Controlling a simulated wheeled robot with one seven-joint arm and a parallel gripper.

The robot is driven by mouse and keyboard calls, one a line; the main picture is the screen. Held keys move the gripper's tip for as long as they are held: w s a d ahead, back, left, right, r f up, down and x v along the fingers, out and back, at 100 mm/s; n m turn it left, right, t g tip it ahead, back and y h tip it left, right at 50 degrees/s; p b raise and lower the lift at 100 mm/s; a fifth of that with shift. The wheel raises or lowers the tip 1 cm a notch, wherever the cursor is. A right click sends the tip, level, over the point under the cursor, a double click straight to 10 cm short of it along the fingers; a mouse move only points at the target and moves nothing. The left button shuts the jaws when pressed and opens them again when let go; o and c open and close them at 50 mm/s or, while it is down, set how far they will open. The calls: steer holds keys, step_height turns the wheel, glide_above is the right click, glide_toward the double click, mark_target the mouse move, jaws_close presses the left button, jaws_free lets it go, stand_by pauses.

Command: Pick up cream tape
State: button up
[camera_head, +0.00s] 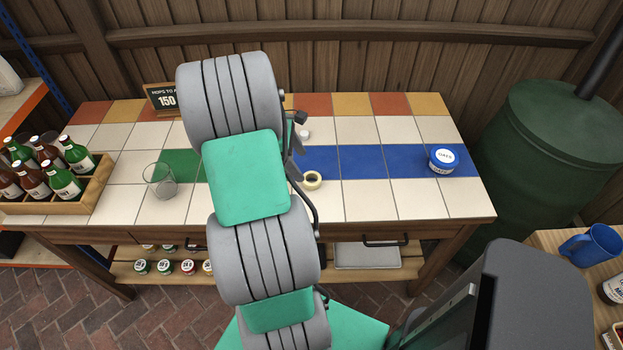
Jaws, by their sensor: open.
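The cream tape (312,186) is a small pale roll on the tiled tabletop (360,200), near the middle. It lies at the front edge of the blue tile strip, just right of my arm. Its right side and top show clear; a dark cable of my arm passes close on its left. My arm crosses the middle of the view and hides the table behind it.
A blue-and-white round tub (442,160) stands at right. A small whitish round item (303,134) lies behind the tape. A clear glass (160,181) and a bottle crate (85,205) stand left, a sign (162,97) at the back. Tiles right of the tape are clear.

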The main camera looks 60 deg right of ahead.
mark_target(312, 175)
steer(key=x, duration=0.5)
steer(key=d+x, duration=0.1)
steer(key=x, duration=0.2)
steer(key=shift+s+f, duration=0.1)
steer(key=shift+s, duration=0.1)
steer(key=shift+c, duration=0.6)
steer(key=c, duration=1.3)
